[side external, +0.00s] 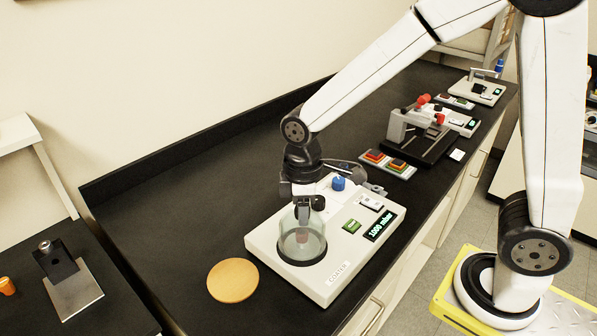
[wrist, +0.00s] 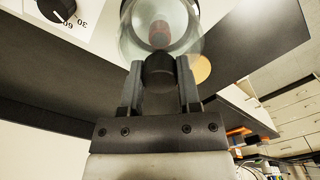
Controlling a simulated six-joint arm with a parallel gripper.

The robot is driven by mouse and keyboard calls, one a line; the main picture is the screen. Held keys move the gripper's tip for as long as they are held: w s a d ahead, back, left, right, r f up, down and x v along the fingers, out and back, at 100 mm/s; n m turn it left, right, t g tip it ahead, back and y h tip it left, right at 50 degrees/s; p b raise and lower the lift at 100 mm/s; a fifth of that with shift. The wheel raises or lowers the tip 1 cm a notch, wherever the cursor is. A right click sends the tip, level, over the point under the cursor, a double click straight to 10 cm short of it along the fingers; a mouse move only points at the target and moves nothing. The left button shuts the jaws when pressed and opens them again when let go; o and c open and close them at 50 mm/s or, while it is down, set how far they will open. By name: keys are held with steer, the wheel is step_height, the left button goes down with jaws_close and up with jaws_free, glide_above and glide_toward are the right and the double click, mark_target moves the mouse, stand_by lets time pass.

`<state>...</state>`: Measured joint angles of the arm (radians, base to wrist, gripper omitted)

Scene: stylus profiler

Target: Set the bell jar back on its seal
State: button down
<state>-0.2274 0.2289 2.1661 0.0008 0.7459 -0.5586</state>
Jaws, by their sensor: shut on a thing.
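The clear glass bell jar (side external: 318,240) stands upright at the left end of the pale coater (side external: 268,246), over its dark seal ring (side external: 303,262). Whether its rim touches the seal or hangs slightly above it, I cannot tell. A reddish piece shows through the glass. My gripper (side external: 303,208) is above the jar, pointing down. In the wrist view, its fingers are shut on the dark knob (wrist: 160,70) on top of the jar (wrist: 130,38). The fingers partly hide the knob in the side view.
A round wooden disc (side external: 232,280) lies on the black bench left of the coater. A red-and-orange button box (side external: 388,164) and other instruments stand farther right.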

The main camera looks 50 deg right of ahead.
steer(key=shift+f, duration=0.75)
stand_by(1.1)
steer(key=shift+c, duration=1.2)
jaws_free()
steer(key=shift+c, duration=0.4)
steer(key=shift+r, duration=3.5)
step_height(320, 180, up, 8)
